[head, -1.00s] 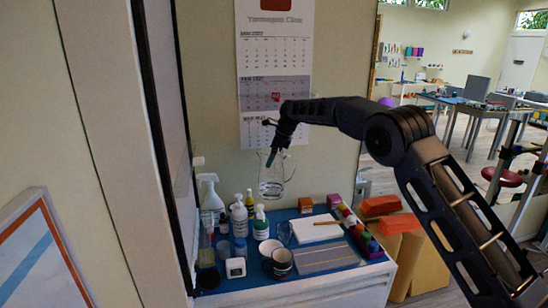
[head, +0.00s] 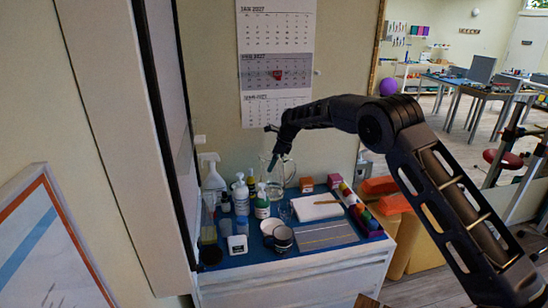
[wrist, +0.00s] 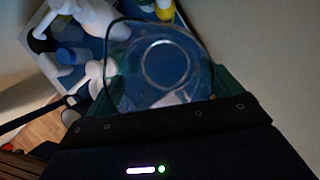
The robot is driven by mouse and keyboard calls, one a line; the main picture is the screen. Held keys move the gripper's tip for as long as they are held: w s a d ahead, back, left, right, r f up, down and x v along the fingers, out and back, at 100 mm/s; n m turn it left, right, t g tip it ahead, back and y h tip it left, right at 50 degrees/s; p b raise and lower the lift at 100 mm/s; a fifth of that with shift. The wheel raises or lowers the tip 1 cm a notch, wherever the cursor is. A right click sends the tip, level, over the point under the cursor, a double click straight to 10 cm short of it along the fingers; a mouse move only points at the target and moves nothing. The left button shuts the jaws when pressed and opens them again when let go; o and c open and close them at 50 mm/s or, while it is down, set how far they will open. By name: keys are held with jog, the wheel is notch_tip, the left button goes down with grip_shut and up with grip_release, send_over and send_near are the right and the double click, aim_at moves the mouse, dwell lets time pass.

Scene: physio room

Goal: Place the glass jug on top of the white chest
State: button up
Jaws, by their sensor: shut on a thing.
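The clear glass jug (head: 287,177) hangs from my gripper (head: 272,163) at the back of the white chest (head: 300,277). The chest has a blue top. In the head view the jug overlaps the back edge of that top, behind the bottles. I cannot tell whether its base touches the top. In the wrist view the jug (wrist: 165,62) fills the middle, with its round base ring showing. My gripper is shut on the jug; the exact grip is dark and partly hidden.
On the chest, a spray bottle (head: 212,178), pump bottles (head: 262,203), mugs (head: 282,238), a white pad (head: 316,207), a grey striped mat (head: 326,236) and coloured pots (head: 356,208) crowd the top. A small orange box (head: 306,184) stands right of the jug. The wall is close behind.

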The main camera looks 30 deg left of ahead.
jog(key=shift+f, duration=1.9)
jog(key=o, duration=1.8)
jog(key=shift+f, duration=0.2)
jog(key=shift+r, duration=0.1)
jog(key=v, duration=1.2)
jog(key=shift+d, duration=0.1)
jog(key=shift+w, duration=0.1)
